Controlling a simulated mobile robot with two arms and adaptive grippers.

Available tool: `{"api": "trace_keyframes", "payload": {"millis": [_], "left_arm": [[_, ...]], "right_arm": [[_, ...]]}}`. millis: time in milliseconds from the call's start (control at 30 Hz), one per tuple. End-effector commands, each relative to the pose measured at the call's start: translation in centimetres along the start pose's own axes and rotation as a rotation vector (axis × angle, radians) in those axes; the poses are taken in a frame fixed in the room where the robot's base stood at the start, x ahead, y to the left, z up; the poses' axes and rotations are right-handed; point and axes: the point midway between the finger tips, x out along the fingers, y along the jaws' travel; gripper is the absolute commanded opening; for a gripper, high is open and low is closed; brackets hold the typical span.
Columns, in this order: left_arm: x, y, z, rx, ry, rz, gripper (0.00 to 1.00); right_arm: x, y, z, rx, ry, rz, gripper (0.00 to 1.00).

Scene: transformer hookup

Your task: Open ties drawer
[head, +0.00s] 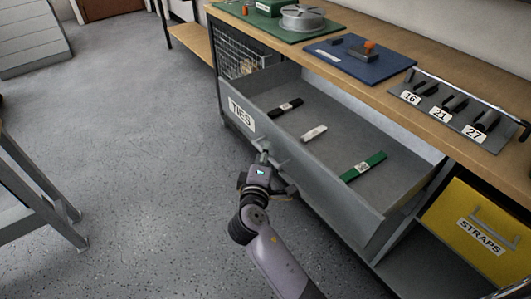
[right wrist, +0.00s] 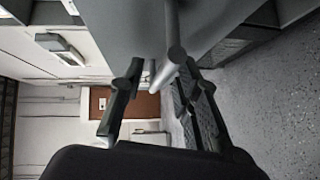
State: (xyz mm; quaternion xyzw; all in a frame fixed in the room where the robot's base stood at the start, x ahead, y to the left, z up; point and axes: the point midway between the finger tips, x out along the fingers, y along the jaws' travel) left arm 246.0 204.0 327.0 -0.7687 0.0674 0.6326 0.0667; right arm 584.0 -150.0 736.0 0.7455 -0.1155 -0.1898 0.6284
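The drawer labelled TIES (head: 241,114) is pulled well out from under the workbench. Inside lie a black tie (head: 285,107), a white tie (head: 314,133) and a green tie (head: 363,166), spaced apart. My right gripper (head: 264,157) is at the drawer's front, by its handle. In the right wrist view the grey handle bar (right wrist: 166,74) lies between the fingers of my right gripper (right wrist: 157,72). The fingers stand apart, with a visible gap at the left finger. My left gripper is in neither view.
The workbench top (head: 350,24) carries a green mat with a grey reel (head: 302,18), a blue mat (head: 358,59) and a rack marked 16, 21, 27 (head: 455,108). A yellow STRAPS drawer (head: 482,231) is at lower right. The floor at left is clear beside a grey frame (head: 38,200).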

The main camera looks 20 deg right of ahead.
Motion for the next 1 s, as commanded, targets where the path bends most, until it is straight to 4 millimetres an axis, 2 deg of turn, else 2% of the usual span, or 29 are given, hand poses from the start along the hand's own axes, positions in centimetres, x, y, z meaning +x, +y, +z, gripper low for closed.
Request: {"api": "trace_keyframes", "payload": {"millis": [300,500,700,1000], "left_arm": [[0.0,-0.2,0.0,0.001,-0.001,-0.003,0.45],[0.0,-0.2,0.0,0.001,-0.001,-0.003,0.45],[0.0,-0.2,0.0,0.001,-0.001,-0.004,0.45],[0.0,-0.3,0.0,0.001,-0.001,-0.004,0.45]], "right_arm": [[-6.7,-0.2,0.0,0.0,0.001,-0.004,0.3],[-9.8,-0.1,0.0,0.0,0.001,-0.003,0.3],[-10.9,0.0,0.0,0.001,-0.001,-0.002,0.3],[-10.9,0.0,0.0,0.0,0.0,-0.001,0.3]]}}
